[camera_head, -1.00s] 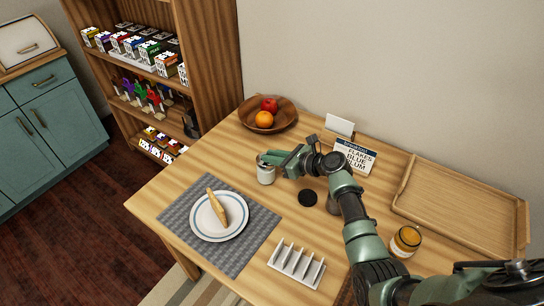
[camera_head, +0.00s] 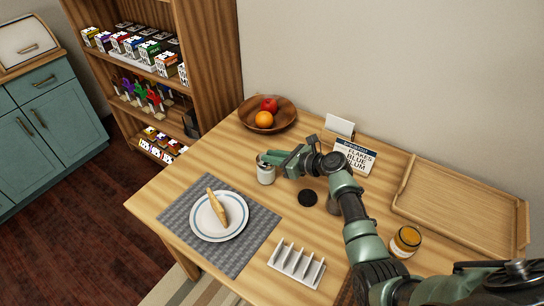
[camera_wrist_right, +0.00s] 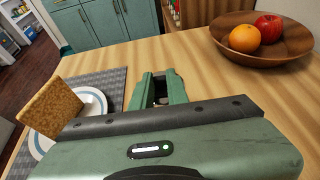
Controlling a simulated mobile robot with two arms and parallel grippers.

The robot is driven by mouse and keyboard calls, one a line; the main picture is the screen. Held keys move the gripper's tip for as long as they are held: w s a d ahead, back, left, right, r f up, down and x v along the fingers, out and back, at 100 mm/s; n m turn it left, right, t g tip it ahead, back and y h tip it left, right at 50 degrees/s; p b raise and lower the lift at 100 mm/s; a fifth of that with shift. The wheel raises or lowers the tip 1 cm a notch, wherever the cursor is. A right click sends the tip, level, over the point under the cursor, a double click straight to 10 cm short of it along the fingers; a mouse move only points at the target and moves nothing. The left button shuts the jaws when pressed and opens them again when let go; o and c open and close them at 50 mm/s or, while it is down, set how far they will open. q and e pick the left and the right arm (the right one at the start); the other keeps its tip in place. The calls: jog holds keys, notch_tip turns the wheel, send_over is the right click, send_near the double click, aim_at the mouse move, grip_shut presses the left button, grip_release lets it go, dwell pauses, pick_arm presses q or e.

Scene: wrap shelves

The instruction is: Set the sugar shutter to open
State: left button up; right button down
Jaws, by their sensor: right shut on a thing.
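The white sugar jar (camera_head: 266,174) stands upright on the table, left of centre in the head view. My right gripper (camera_head: 272,158) reaches in from the right at its top. It is shut on the small sugar shutter at the top of the jar. The fingers hide most of the shutter, so I cannot tell its setting. In the right wrist view my right gripper (camera_wrist_right: 160,88) has a small dark part between its fingertips. My left gripper is not in view.
A wooden bowl (camera_head: 286,118) with fruit stands behind the jar. A plate (camera_head: 205,230) with bread is on a grey mat (camera_head: 250,235) in front. A white rack (camera_head: 283,264), a dark disc (camera_head: 307,198), a card (camera_head: 352,158), an orange jar (camera_head: 404,241) and a tray (camera_head: 470,205) are near my arm.

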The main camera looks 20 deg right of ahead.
jog(key=shift+a+f, duration=0.1)
jog(key=shift+w+a, duration=0.5)
jog(key=shift+w, duration=0.15)
jog(key=shift+w+a, duration=0.1)
jog(key=shift+w, duration=0.05)
jog(key=c, duration=1.4)
grip_release()
jog(key=shift+o, duration=0.2)
jog(key=v, duration=0.7)
jog(key=shift+s+r+p, duration=0.25)
jog(key=shift+r+p, duration=0.05)
